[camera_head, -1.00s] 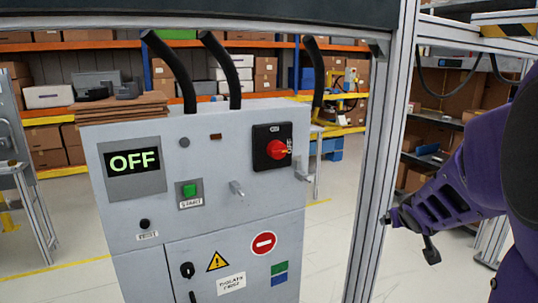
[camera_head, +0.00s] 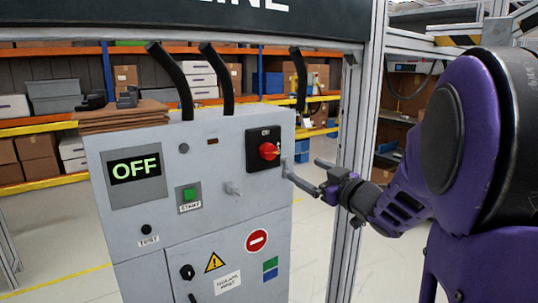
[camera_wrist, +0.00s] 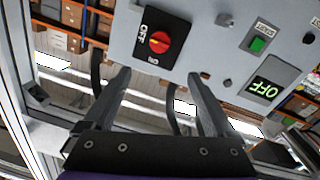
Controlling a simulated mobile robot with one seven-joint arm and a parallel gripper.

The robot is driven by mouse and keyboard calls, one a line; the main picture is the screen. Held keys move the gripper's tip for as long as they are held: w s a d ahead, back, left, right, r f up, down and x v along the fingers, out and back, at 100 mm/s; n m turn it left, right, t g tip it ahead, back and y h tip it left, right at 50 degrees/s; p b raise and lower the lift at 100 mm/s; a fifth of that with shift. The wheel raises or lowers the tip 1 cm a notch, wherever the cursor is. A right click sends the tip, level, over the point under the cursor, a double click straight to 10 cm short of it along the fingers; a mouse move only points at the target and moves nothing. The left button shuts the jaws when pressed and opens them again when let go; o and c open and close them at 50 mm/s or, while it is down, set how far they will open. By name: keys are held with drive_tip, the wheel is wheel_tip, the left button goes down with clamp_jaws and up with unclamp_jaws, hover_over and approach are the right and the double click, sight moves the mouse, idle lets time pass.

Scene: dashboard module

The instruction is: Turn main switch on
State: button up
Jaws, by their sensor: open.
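The main switch is a red rotary knob (camera_head: 268,151) on a black plate, at the upper right of the grey panel. In the wrist view, the knob (camera_wrist: 160,42) shows at the top, with a yellow mark on its OFF side. The display (camera_head: 136,171) reads OFF in green. My gripper (camera_head: 303,168) is open and empty, to the right of and a little below the knob, apart from it. In the wrist view, my gripper's two fingers (camera_wrist: 160,76) are spread, and the knob shows beyond the gap between their tips.
A green start button (camera_head: 189,194) and a small metal latch (camera_head: 233,188) are on the panel. A black cable (camera_head: 299,78) hangs behind the switch. An upright aluminium post (camera_head: 357,140) stands to the right, close to my arm. Shelves with boxes stand behind.

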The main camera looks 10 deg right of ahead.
sight(271, 152)
drive_tip(key=x, duration=1.6)
drive_tip(key=shift+w+p, duration=0.35)
drive_tip(key=c, duration=1.4)
